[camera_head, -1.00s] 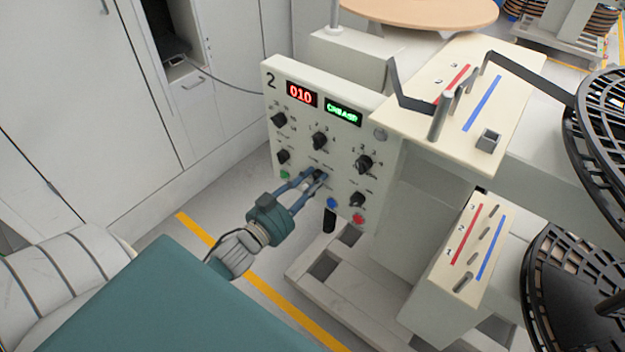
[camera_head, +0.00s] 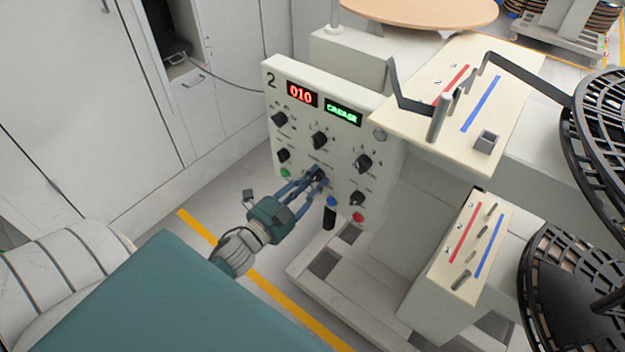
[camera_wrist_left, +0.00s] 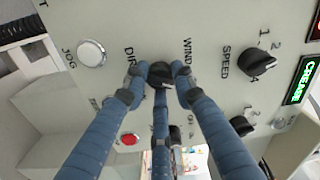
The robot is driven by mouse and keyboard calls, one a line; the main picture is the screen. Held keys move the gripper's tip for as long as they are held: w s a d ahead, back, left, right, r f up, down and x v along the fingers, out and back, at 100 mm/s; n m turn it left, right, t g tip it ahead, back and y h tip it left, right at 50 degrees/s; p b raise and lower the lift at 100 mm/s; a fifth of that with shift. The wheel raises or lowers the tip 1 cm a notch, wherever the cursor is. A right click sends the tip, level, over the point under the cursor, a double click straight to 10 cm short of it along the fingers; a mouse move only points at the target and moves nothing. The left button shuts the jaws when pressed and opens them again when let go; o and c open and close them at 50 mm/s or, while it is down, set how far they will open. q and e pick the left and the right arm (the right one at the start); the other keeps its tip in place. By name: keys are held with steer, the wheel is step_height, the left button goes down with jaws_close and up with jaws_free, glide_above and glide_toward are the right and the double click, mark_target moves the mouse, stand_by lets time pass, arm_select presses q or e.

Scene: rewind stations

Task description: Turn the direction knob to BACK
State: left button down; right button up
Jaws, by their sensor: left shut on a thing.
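The direction knob (camera_wrist_left: 160,73) is a small black knob on the cream control panel, between the lettering "DIR", partly covered, and "WIND" in the left wrist view. My left gripper (camera_wrist_left: 160,78) is shut on it, with its blue fingers around the knob. In the head view my left gripper (camera_head: 314,177) reaches the lower middle of the control panel (camera_head: 345,145), and its fingers mostly cover the direction knob (camera_head: 319,174). The knob's pointer and the setting it points at cannot be made out. My right gripper is not in view.
Other black knobs surround it, including the speed knob (camera_wrist_left: 257,63). A green button (camera_head: 285,173), a blue button (camera_head: 331,202) and a red button (camera_head: 358,217) are close by. A red display (camera_head: 300,94) reads 010. The floor left of the panel is clear.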

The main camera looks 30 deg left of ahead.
arm_select(q)
steer(key=shift+m, duration=0.5)
steer(key=c, duration=1.4)
jaws_free()
steer(key=shift+s, duration=0.1)
steer(key=shift+s, duration=0.35)
steer(key=s, duration=1.1)
steer(key=shift+a, duration=0.4)
